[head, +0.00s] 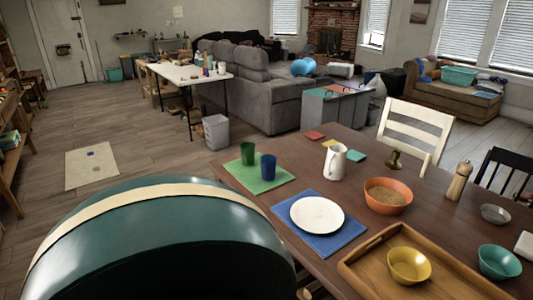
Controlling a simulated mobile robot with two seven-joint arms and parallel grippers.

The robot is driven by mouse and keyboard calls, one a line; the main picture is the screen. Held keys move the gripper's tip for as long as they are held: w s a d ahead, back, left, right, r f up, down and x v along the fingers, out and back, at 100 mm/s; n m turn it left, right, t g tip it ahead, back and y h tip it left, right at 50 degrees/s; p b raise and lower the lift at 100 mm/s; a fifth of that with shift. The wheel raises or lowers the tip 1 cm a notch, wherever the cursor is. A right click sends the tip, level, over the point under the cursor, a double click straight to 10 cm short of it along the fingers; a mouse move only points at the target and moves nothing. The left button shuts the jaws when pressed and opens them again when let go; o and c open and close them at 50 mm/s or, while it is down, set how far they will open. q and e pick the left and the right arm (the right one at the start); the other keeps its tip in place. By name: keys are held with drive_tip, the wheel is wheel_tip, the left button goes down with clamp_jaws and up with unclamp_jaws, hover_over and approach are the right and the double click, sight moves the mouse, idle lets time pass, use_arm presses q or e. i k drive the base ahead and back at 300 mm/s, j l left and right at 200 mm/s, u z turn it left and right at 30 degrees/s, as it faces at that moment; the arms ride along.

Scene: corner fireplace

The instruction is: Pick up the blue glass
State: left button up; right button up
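The blue glass (268,167) stands upright on a green placemat (263,187) near the left end of the dark wooden table (335,195). A green glass (247,154) stands upright just to its left and slightly farther back on the same mat. Neither of my grippers shows in the head view, so nothing is seen near the blue glass.
A blue placemat (347,240) with a white plate (316,215) lies nearer. A white pitcher (335,162), orange bowl (388,196) and wooden tray (432,285) are to the right. A large teal rounded shape (160,245) blocks the lower left; its identity is unclear.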

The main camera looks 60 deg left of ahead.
sight(268, 168)
drive_tip(key=u, duration=2.1)
drive_tip(key=i+j, duration=0.15)
drive_tip(key=j, duration=0.2)
drive_tip(key=i+j, duration=0.2)
drive_tip(key=j, duration=0.15)
drive_tip(key=i+j, duration=0.15)
drive_tip(key=j, duration=0.2)
drive_tip(key=i+j+z, duration=0.15)
drive_tip(key=j+z, duration=0.15)
drive_tip(key=i+j+z, duration=0.1)
drive_tip(key=j+z, duration=0.2)
drive_tip(key=j, duration=0.25)
drive_tip(key=z, duration=1.05)
